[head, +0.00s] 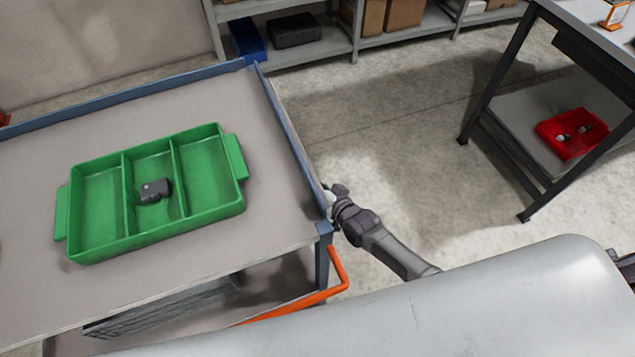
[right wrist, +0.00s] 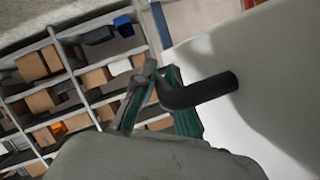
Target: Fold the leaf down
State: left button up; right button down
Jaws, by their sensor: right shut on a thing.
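A pale flat panel (right wrist: 215,50), which looks like the leaf, fills the right of the right wrist view. A dark bent handle (right wrist: 205,91) sticks out from it. My right gripper (right wrist: 160,78) is shut on the bent end of this handle, with a green-lined finger on each side. In the head view my right gripper (head: 337,193) is at the right edge of the grey table (head: 275,215), near its front corner. The leaf cannot be told clearly from the table edge there. My left gripper is not in view.
A green three-part tray (head: 105,253) stands on the table with a dark part (head: 154,191) in its middle compartment. An orange rail (head: 335,272) sticks out at the table's front corner. Shelves (head: 340,45) stand behind. A workbench (head: 500,150) holds a red bin (head: 570,148) on its lower shelf.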

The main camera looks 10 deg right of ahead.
jog(key=shift+a, duration=0.2)
jog(key=c, duration=1.5)
grip_release()
jog(key=v, duration=1.2)
